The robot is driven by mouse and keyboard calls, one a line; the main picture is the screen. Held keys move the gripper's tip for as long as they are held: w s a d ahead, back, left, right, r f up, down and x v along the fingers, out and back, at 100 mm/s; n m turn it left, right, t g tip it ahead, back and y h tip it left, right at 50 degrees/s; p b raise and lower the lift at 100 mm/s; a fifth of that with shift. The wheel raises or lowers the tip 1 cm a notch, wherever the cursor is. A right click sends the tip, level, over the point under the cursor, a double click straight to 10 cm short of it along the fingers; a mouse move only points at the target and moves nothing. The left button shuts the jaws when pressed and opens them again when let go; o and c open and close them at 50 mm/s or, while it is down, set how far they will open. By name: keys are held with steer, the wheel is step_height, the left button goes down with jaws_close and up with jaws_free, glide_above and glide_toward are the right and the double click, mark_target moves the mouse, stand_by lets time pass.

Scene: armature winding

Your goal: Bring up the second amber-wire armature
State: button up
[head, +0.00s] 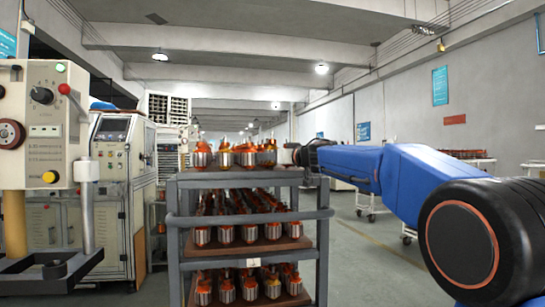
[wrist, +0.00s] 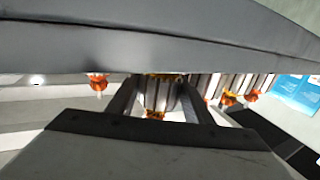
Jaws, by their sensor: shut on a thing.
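In the wrist view my gripper (wrist: 160,88) has its two dark fingers closed on either side of an armature (wrist: 160,97). This armature has a silver core, with amber-yellow wire at its upper end and orange at its lower end in the picture. In the head view my gripper (head: 296,156) reaches in from the right at the height of the cart's top shelf, at the right end of a row of armatures (head: 246,156). These have silver cores with orange and amber windings. Which of them is held cannot be told from the head view.
The grey cart (head: 248,216) has lower shelves filled with rows of orange-wound armatures (head: 250,232). Its grey edge (wrist: 160,45) crosses the wrist view close to my fingers. Other armatures (wrist: 228,98) are near on both sides.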

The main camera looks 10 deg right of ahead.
steer(key=shift+f, duration=0.55)
stand_by(0.9)
steer(key=o, duration=1.6)
steer(key=shift+f, duration=0.1)
steer(key=shift+s, duration=0.1)
steer(key=shift+v, duration=8.7)
steer(key=shift+d, duration=0.1)
